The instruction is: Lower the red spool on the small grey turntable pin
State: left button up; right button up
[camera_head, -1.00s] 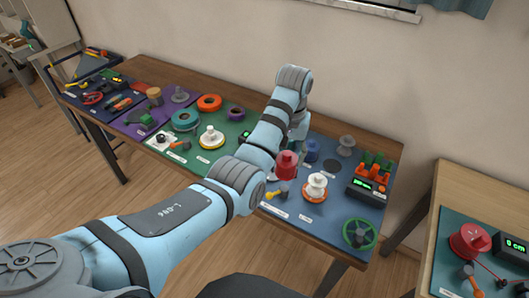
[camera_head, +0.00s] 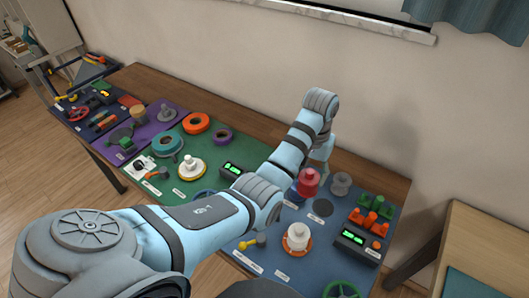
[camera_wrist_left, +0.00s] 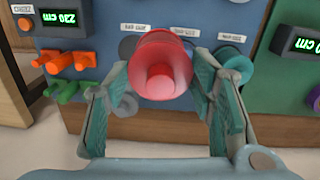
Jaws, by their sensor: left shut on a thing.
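The red spool (camera_head: 308,182) is held upright by my left gripper (camera_head: 314,170) above the back of the blue mat. In the left wrist view the red spool (camera_wrist_left: 160,65) sits between the two fingers of my left gripper (camera_wrist_left: 162,80), seen from above. A small grey round piece (camera_head: 341,183) stands just right of the spool in the head view; it shows partly behind a finger in the wrist view (camera_wrist_left: 125,105). A flat dark grey disc (camera_head: 323,207) lies in front of it. The spool hides whatever is directly below it. My right gripper is not in view.
Orange and green holders (camera_head: 372,212) and a display box (camera_head: 355,240) are on the right. The wall is close behind the table.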

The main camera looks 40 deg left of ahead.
pick_arm(q)
jog(key=s+a+f+m+p, duration=0.1)
jog(key=s+a+p, duration=0.2)
jog(key=s+a, duration=0.9)
jog(key=shift+s+a+t+p, duration=0.2)
jog(key=shift+s+t+p, duration=0.15)
jog(key=shift+s, duration=0.7)
jog(key=f, duration=0.1)
jog(key=w+f, duration=0.1)
jog(key=shift+w+d+f, duration=0.1)
jog(key=shift+d+f, duration=0.2)
jog(key=w+f, duration=0.2)
jog(key=shift+w+a+f, duration=0.1)
jog(key=shift+w+f, duration=0.1)
jog(key=shift+f, duration=0.15)
jog(key=shift+s+r, duration=0.1)
jog(key=shift+s, duration=0.1)
jog(key=shift+s+r, duration=0.25)
jog(key=shift+s, duration=0.2)
jog(key=shift+w+f, duration=0.1)
jog(key=shift+w, duration=0.15)
jog(key=shift+s, duration=0.3)
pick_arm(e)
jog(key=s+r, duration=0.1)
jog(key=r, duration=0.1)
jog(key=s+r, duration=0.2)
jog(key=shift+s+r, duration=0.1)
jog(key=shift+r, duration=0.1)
